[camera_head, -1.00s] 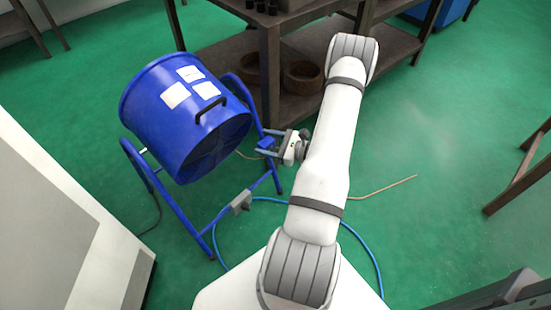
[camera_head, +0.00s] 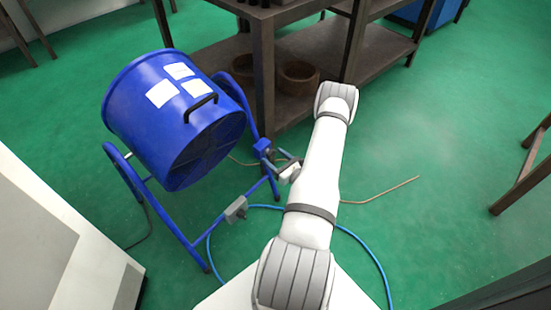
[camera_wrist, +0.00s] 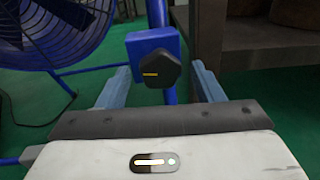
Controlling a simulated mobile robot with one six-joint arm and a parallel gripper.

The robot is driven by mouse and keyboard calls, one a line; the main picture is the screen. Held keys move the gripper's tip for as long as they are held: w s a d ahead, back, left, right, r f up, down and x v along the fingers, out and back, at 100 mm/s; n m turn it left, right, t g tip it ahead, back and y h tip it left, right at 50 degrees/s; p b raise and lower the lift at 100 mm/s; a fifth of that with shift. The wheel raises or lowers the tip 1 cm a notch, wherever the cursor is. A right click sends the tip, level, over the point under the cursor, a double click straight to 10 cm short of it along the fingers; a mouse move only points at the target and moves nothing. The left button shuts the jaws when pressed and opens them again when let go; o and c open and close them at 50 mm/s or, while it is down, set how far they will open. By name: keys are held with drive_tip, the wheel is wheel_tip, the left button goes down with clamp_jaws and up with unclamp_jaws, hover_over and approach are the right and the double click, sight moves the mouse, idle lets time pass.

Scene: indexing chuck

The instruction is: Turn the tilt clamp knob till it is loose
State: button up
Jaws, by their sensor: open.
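The tilt clamp knob (camera_wrist: 160,69) is dark, many-sided and has a yellow mark on its face. In the wrist view it sits in front of a blue block on the blue stand post, ahead of my gripper (camera_wrist: 162,85). The two fingers stand open, one to each side of and below the knob, and hold nothing. In the head view my gripper (camera_head: 283,163) is at the right side of the stand, close to the blue clamp block (camera_head: 262,147). The knob is small and partly hidden there. I cannot tell whether the fingers touch it.
The blue drum fan (camera_head: 175,120) hangs tilted in its tubular stand (camera_head: 175,222). A dark workbench (camera_head: 263,75) stands close behind. A blue hose (camera_head: 375,262) and a thin tan rod (camera_head: 383,188) lie on the green floor. A pale cabinet (camera_head: 60,235) is at left.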

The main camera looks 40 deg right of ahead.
drive_tip(key=shift+w, duration=0.4)
drive_tip(key=shift+c, duration=0.4)
drive_tip(key=c, duration=0.9)
drive_tip(key=shift+d, duration=0.15)
